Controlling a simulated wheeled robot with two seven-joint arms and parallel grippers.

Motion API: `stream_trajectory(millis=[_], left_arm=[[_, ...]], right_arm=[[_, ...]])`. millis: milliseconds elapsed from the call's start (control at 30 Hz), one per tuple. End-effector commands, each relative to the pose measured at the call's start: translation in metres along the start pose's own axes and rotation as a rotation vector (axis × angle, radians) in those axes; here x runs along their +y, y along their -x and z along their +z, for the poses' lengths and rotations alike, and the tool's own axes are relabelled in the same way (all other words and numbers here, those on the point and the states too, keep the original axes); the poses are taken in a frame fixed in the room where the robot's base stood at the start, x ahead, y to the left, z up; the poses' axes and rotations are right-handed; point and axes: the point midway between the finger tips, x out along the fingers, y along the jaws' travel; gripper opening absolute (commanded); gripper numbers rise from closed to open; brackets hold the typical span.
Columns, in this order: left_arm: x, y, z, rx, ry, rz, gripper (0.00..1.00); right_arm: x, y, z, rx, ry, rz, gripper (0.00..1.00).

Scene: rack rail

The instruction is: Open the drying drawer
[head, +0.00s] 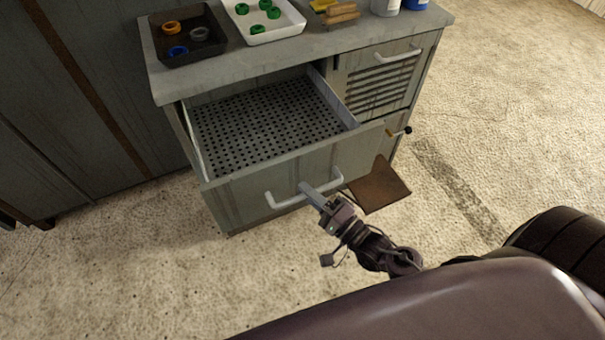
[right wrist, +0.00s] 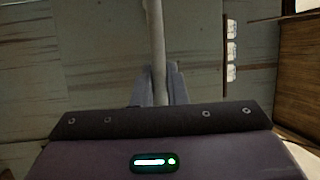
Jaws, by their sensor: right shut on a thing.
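The drying drawer (head: 240,192) is pulled out of the cabinet in the head view. Its perforated metal floor (head: 265,122) shows and looks empty. A pale bar handle (head: 283,201) runs across its front. My right gripper (head: 311,196) is shut on that handle near its middle. In the right wrist view the handle (right wrist: 157,50) runs up from between the fingers (right wrist: 160,88), with the grey-green drawer front (right wrist: 90,60) behind it. My left gripper is not in view.
The worktop (head: 215,70) carries a dark tray (head: 185,48) with rings, a white tray (head: 262,37) with green rings, and bottles. A louvred door (head: 380,85) sits right of the drawer. A brown flap (head: 378,187) sticks out at lower right. Floor in front is clear.

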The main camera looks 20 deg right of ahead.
Motion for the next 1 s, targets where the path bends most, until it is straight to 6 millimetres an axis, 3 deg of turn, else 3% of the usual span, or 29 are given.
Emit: stream_trajectory(millis=[467,500,633,1000], left_arm=[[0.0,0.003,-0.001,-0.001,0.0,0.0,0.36],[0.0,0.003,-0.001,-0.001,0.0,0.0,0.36],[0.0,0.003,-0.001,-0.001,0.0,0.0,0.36],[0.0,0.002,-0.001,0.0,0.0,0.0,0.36]], right_arm=[[0.0,0.006,0.003,-0.002,-0.001,0.0,0.0],[0.0,0.006,0.003,-0.002,-0.001,0.001,0.17],[-0.001,0.006,0.003,-0.001,-0.001,0.0,0.34],[0.001,0.013,0.003,0.0,0.0,0.003,0.34]])
